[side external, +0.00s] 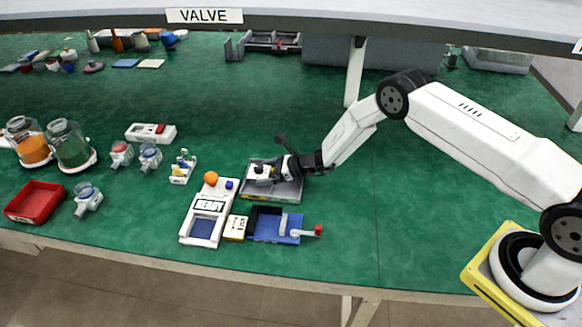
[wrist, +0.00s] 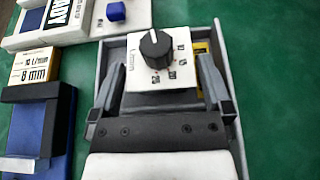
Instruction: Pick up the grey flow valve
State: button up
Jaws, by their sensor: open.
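The flow valve (wrist: 176,73) is a pale grey-white block with a black knob and the marking "L/min" on its face. It sits inside a grey tray (wrist: 228,70). My gripper (wrist: 161,78) is open, with one finger on each side of the block; I cannot tell whether either finger touches it. In the side view my gripper (side external: 264,174) is low over the tray (side external: 258,195), and the valve is largely hidden there.
Left of the tray stands a white panel (side external: 196,226) marked "READY" with an orange ball and a blue button. A blue tray (side external: 265,238) with a red-ended handle and a yellow-white "8 mm" block (side external: 235,228) lie in front. The green table to the right is clear.

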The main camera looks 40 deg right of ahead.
jog(key=shift+x, duration=1.25)
jog(key=shift+c, duration=0.2)
jog(key=c, duration=1)
jog(key=shift+r, duration=0.1)
jog(key=shift+r, duration=0.95)
jog(key=shift+s+d+r, duration=0.35)
jog(key=shift+s+r, duration=1.45)
jog(key=shift+s, duration=0.5)
jog(key=shift+s+d+r, duration=0.4)
jog(key=shift+s+r, duration=1.45)
jog(key=shift+s, duration=0.5)
jog(key=shift+s+d+r, duration=0.35)
jog(key=shift+s+r, duration=1.45)
jog(key=shift+s, duration=0.5)
jog(key=shift+r, duration=0.1)
